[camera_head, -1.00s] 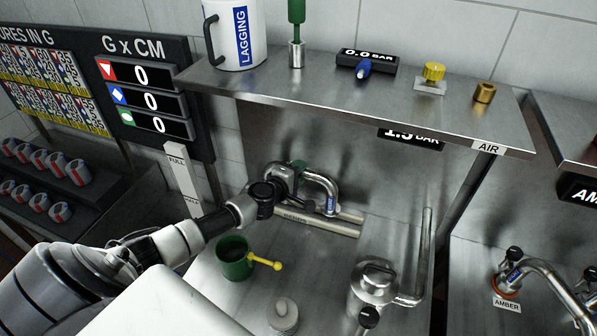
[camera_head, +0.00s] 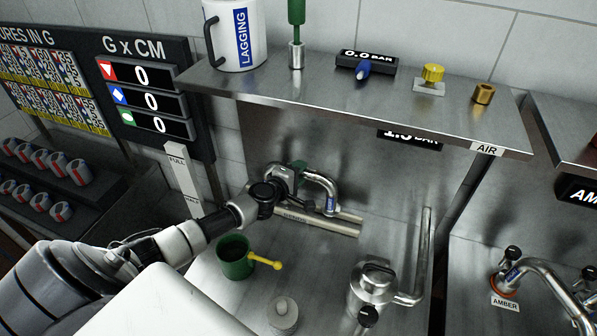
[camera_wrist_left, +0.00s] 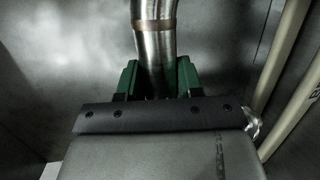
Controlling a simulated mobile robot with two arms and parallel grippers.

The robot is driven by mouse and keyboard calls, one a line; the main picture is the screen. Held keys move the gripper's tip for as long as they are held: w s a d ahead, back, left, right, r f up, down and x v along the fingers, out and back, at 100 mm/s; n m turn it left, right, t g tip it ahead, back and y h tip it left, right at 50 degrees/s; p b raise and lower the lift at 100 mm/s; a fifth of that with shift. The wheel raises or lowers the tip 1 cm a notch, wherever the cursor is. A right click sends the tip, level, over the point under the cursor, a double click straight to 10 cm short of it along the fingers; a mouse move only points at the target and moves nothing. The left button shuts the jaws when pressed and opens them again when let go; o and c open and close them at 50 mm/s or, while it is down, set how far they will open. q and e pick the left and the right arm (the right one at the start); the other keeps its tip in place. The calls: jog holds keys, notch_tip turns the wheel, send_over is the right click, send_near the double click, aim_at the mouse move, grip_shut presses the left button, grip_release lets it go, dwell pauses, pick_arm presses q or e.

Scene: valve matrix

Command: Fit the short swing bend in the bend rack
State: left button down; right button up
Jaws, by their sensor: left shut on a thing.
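The short swing bend, a curved silver pipe (camera_head: 322,180) with a blue label, is at the back of the steel bench in the head view. My left gripper (camera_head: 298,168) is shut on it near its upper left part. In the left wrist view the green fingers (camera_wrist_left: 155,82) close on both sides of the steel pipe (camera_wrist_left: 153,40), which has a brownish band. The bend rack, a pair of pale rails (camera_head: 345,228), lies under and beside the bend. My wrist hides part of the rack, and I cannot tell whether the bend touches it. My right gripper is not in view.
A green mug (camera_head: 236,262) with a yellow-handled tool stands in front of the rack. A steel pot-like fitting (camera_head: 372,285) and upright pipe (camera_head: 423,250) stand to the right. A shelf (camera_head: 400,100) overhangs the back. Bare bench lies between rack and fitting.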

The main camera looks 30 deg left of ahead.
pick_arm(q)
jog(key=shift+f+b, duration=1.25)
jog(key=shift+f, duration=0.3)
jog(key=c, duration=0.6)
grip_release()
jog(key=shift+c, duration=0.2)
jog(key=shift+s+f, duration=0.1)
jog(key=s+r, duration=0.2)
jog(key=s, duration=0.8)
jog(key=shift+s+r+p, duration=0.15)
jog(key=shift+s+p, duration=0.1)
jog(key=shift+p, duration=0.1)
jog(key=shift+r, duration=0.1)
